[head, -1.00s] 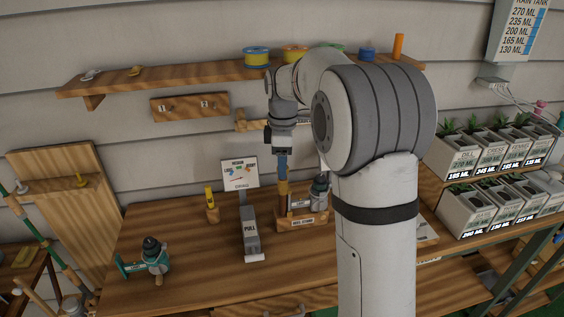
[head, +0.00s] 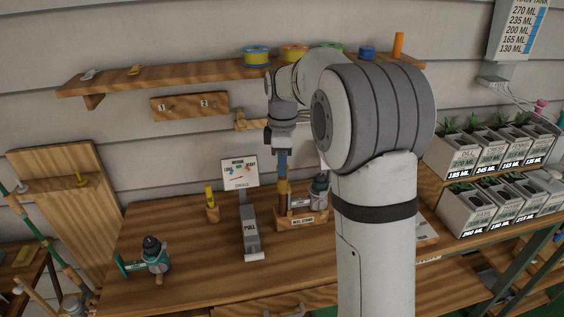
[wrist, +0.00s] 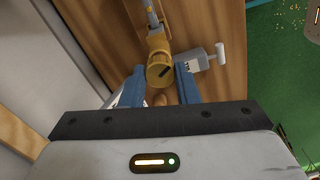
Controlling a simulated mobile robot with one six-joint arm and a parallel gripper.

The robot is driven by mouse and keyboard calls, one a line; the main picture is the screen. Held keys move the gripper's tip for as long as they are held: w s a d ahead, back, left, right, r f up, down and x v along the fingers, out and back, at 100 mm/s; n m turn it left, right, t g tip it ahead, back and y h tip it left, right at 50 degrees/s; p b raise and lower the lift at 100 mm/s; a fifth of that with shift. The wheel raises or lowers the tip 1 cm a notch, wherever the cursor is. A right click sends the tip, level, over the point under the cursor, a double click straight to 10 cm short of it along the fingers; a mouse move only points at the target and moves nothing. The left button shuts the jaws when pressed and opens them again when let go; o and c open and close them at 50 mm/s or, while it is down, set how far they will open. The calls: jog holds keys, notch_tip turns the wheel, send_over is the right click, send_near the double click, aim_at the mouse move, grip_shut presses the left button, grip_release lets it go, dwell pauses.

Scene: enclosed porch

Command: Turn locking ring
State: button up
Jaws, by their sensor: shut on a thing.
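My gripper (wrist: 158,88) reaches down from above. Its blue fingers are shut on a brass-coloured cylinder (wrist: 158,70), which has a dark slot-like mark on its end. I take this to be the locking ring, but I cannot tell exactly where the fingers touch it. In the head view my gripper (head: 282,165) is over the wooden reel stand (head: 302,219), with the brass-coloured part (head: 284,194) upright below the fingers.
A grey PULL device (head: 250,228) stands left of the stand, with a DRAG card (head: 240,173) behind it. A small yellow-topped item (head: 211,203) and a teal reel (head: 154,254) are further left. The front of the bench (head: 205,285) has free room.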

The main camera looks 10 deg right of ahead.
jog(key=m, duration=0.5)
jog(key=shift+m+p, duration=0.3)
jog(key=shift+p, duration=0.05)
jog(key=m, duration=1.2)
jog(key=shift+m+p, duration=0.3)
jog(key=shift+m, duration=0.1)
jog(key=m, duration=0.5)
jog(key=shift+m, duration=0.4)
jog(key=o, duration=1)
